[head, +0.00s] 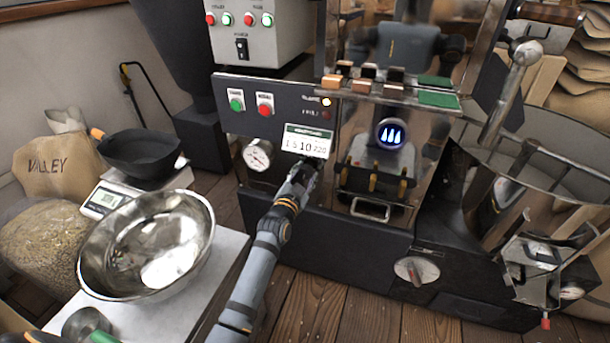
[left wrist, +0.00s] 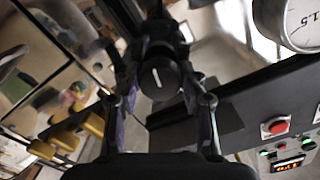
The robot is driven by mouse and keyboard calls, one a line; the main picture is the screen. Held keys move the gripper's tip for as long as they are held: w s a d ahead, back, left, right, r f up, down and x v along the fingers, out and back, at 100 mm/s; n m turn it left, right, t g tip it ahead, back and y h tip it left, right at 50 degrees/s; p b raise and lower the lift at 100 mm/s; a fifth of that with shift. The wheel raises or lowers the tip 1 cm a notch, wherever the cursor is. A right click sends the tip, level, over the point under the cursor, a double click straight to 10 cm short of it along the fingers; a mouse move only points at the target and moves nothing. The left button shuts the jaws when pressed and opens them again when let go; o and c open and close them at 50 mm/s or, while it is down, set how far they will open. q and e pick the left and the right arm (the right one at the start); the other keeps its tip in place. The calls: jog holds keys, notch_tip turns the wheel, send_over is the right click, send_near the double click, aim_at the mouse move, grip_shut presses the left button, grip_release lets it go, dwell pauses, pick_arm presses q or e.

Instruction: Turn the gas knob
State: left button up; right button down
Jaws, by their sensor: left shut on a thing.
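The gas knob (left wrist: 159,82) is round and black with a short white pointer line, which stands nearly upright in the left wrist view. My left gripper (head: 308,168) is at the front of the roaster panel, just below the white scale label (head: 307,143). In the left wrist view the fingers of my left gripper (left wrist: 166,88) are on both sides of the knob, shut on it. In the head view the gripper hides the knob. My right gripper is not in view.
A round gauge (head: 257,154) and green and red buttons (head: 265,104) are left of the label. A steel bowl (head: 146,245) stands on the white table (head: 205,290). A lit round display (head: 390,135) and brass handles are to the right.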

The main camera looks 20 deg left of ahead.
pick_arm(q)
jog(key=shift+m, duration=0.7)
jog(key=o, duration=1.2)
jog(key=shift+c, duration=0.2)
jog(key=s, duration=1.2)
jog(key=shift+a, duration=0.2)
